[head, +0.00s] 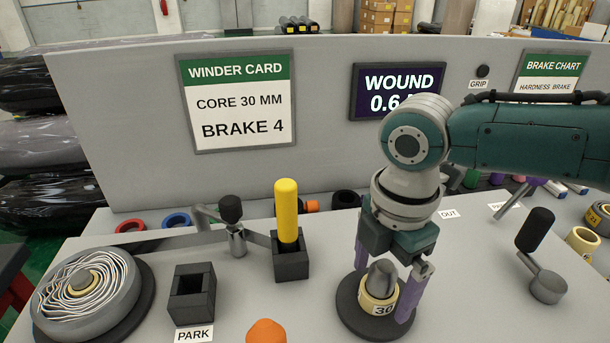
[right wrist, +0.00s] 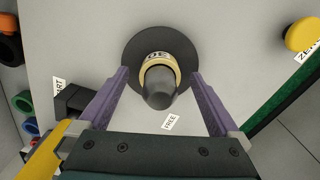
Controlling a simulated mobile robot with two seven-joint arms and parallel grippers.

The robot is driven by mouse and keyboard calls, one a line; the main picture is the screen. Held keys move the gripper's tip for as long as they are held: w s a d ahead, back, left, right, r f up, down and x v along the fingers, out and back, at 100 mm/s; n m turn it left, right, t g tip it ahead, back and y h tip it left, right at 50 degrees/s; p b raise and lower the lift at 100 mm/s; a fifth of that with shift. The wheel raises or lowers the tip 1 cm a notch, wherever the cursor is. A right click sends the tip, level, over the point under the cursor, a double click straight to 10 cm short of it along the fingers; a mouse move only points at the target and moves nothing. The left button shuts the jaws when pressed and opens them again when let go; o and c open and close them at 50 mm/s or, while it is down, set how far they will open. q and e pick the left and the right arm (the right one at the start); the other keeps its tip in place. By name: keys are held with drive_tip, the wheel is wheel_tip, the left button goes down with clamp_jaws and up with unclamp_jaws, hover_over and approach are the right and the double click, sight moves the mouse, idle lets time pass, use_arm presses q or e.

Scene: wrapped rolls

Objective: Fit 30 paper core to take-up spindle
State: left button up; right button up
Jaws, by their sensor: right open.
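The 30 paper core (head: 378,302), a short tan ring with a white label reading 30, sits around the grey spindle (head: 382,277). The spindle's rounded tip stands up through it, above the dark round plate (head: 348,318). In the right wrist view the core (right wrist: 159,63) is around the spindle (right wrist: 160,90) near the middle of the dark plate (right wrist: 128,50). My right gripper (head: 383,290) is open, its purple fingers on either side of the core. In the right wrist view gaps show between the fingers and the core. My left gripper is in neither view.
A wavy-wound grey roll (head: 125,300) lies at left. An empty PARK block (head: 193,308), a block holding a yellow rod (head: 287,208) and a black-knobbed lever (head: 232,210) stand nearby. Another black-knobbed crank (head: 537,228) is at right. The winder card (head: 238,105) reads core 30 mm, brake 4.

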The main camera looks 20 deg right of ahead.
wheel_tip(320, 180, up, 10)
drive_tip(key=shift+f+p, duration=0.1)
drive_tip(key=shift+p, duration=0.5)
